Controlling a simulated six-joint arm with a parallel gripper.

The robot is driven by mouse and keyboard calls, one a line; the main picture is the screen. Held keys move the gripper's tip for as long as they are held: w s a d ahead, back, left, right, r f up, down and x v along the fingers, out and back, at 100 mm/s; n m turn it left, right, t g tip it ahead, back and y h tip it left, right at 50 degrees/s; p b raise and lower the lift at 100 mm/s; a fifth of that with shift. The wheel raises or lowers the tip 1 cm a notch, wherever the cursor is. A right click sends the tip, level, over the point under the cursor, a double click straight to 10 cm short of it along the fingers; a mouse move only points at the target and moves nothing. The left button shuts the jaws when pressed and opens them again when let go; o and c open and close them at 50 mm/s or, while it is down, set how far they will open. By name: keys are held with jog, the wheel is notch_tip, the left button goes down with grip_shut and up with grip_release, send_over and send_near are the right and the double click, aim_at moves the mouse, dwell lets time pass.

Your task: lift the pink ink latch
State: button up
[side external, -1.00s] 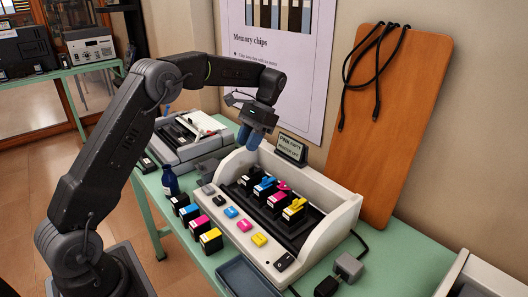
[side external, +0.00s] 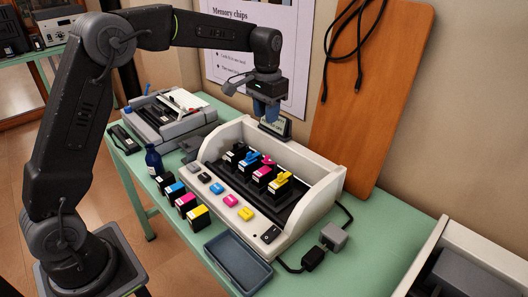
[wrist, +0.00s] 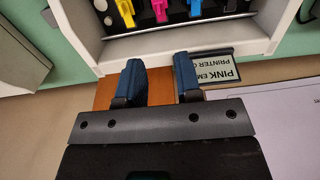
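The pink ink latch (side external: 267,160) sits on top of the pink cartridge (side external: 262,175) in the white printer, between the cyan cartridge (side external: 248,163) and the yellow cartridge (side external: 281,185). In the wrist view the pink latch (wrist: 159,11) shows at the top edge, partly cut off. My gripper (side external: 267,112) hangs above the printer's back wall, overlapping the small sign in the side view. In the wrist view my gripper (wrist: 158,78) has its two blue fingers apart with nothing between them. It is clear of the latch.
The printer's white walls (side external: 322,185) surround the cartridges. An orange board (side external: 370,95) leans behind.

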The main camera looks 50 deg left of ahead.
notch_tip(320, 180, down, 14)
jog(key=shift+r, duration=0.15)
dwell(0.3)
jog(key=shift+c, duration=0.4)
grip_shut()
